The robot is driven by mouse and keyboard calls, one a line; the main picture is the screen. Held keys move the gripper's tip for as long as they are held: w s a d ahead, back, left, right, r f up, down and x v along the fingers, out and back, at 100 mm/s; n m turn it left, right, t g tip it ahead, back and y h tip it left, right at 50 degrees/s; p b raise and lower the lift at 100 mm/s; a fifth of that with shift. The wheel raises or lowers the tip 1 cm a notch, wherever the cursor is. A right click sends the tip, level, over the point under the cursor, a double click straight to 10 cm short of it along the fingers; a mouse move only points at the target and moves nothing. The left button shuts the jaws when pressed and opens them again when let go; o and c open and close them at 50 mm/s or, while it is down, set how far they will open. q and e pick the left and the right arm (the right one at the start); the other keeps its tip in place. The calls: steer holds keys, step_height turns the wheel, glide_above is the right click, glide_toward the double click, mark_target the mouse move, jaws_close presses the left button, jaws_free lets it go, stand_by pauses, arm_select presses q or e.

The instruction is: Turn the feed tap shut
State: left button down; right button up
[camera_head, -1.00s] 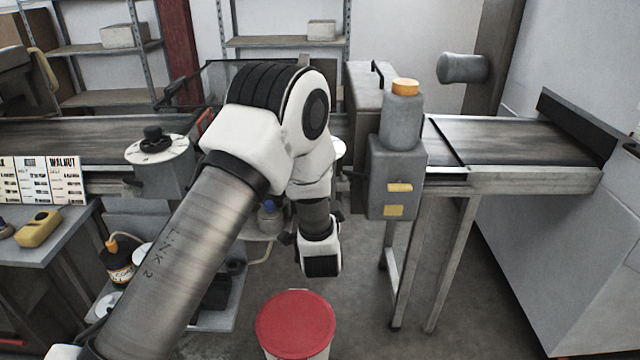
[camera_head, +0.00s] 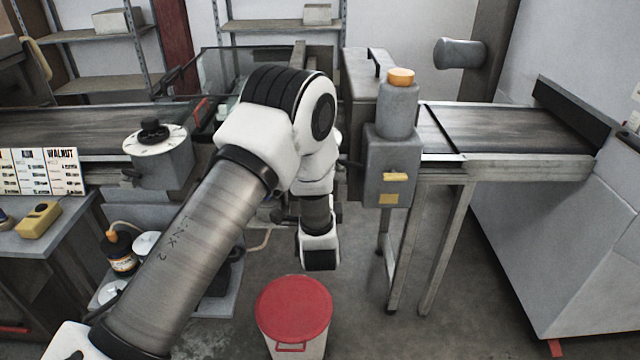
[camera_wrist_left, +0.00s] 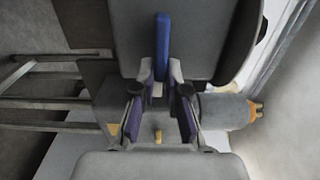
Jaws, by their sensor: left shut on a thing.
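In the left wrist view, a blue bar-shaped handle (camera_wrist_left: 162,45), which looks like the feed tap's lever, stands upright in the picture in front of a grey body. My left gripper (camera_wrist_left: 161,78) is shut on the near end of this blue handle, one finger on each side. The exact contact is small and hard to make out. In the head view, my left arm comes in from the left and bends down at the middle. Its fingers and the tap are hidden there. My right gripper is in neither view.
A grey unit with an orange cap (camera_head: 400,77) stands right of my arm, by the conveyor (camera_head: 510,130). A red-lidded bucket (camera_head: 294,308) stands on the floor below my wrist. A dial (camera_head: 155,138) is at the left. Floor right of the bucket is clear.

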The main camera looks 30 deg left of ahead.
arm_select(q)
steer(key=c, duration=1.2)
jaws_free()
steer(key=shift+d, duration=0.1)
steer(key=v, duration=1.2)
